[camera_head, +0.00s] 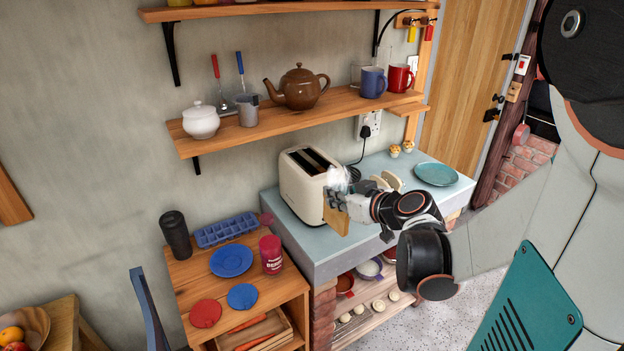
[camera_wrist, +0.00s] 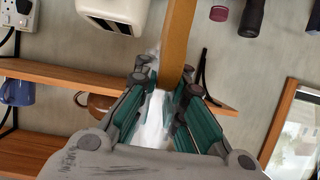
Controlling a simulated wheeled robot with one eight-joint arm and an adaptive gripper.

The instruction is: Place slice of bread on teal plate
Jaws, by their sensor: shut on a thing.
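My gripper (camera_head: 343,202) is shut on a slice of bread (camera_head: 335,219) and holds it in front of the toaster, above the front part of the grey-blue counter. The slice hangs on edge, its crust showing as a long brown strip (camera_wrist: 178,40) between the fingers (camera_wrist: 168,88) in the wrist view. The teal plate (camera_head: 436,174) lies empty at the right end of the counter, to the right of my gripper. The cream toaster (camera_head: 306,186) stands at the left of the counter. White steam shows near the fingers.
A pale cream item (camera_head: 392,180) sits partly hidden behind my gripper, between toaster and plate. Two small shakers (camera_head: 401,148) stand behind the plate. A shelf (camera_head: 300,122) with a brown teapot (camera_head: 298,88) hangs above. A low wooden table (camera_head: 215,272) stands left.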

